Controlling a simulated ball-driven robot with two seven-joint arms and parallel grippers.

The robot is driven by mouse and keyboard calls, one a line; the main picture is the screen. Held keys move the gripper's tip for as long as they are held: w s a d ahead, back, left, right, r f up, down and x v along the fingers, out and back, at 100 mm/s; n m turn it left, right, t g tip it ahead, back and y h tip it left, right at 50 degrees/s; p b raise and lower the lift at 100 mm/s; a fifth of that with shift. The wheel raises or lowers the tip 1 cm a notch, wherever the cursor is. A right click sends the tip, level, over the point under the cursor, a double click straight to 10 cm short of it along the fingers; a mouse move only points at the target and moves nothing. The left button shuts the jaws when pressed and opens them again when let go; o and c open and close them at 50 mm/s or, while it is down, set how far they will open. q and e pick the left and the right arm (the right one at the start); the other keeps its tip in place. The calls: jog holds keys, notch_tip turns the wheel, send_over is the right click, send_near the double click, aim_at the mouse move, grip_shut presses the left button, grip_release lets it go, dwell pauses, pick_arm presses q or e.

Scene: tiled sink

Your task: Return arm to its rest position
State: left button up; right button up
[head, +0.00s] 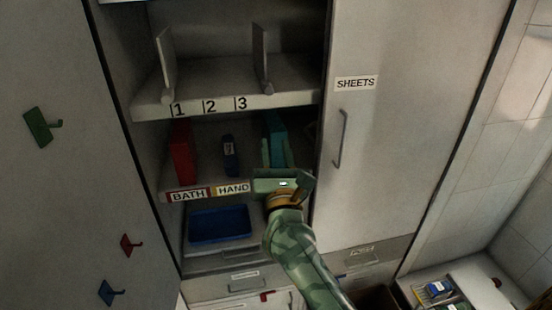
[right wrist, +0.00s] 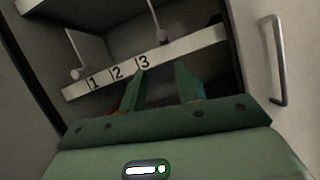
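My right gripper (head: 278,158) is green and comes in from the lower right on a green patterned arm. It reaches into the cabinet opening at the shelf labelled BATH and HAND (head: 210,192). In the right wrist view, its two fingers (right wrist: 161,82) stand apart with nothing visible between them but the shelf behind. A teal item (head: 273,127) stands on that shelf behind the fingers. The gripper hides its lower part, and I cannot tell if they touch. My left gripper is not in view.
A red item (head: 182,152) and a dark blue item (head: 230,155) stand left of the gripper. The upper shelf edge marked 1, 2, 3 (head: 225,104) is above. A blue tray (head: 219,224) lies below. The SHEETS door (head: 395,130) with its handle (head: 341,139) is right.

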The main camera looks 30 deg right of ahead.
jog(key=shift+s+a+f, duration=0.1)
jog(key=shift+s, duration=0.25)
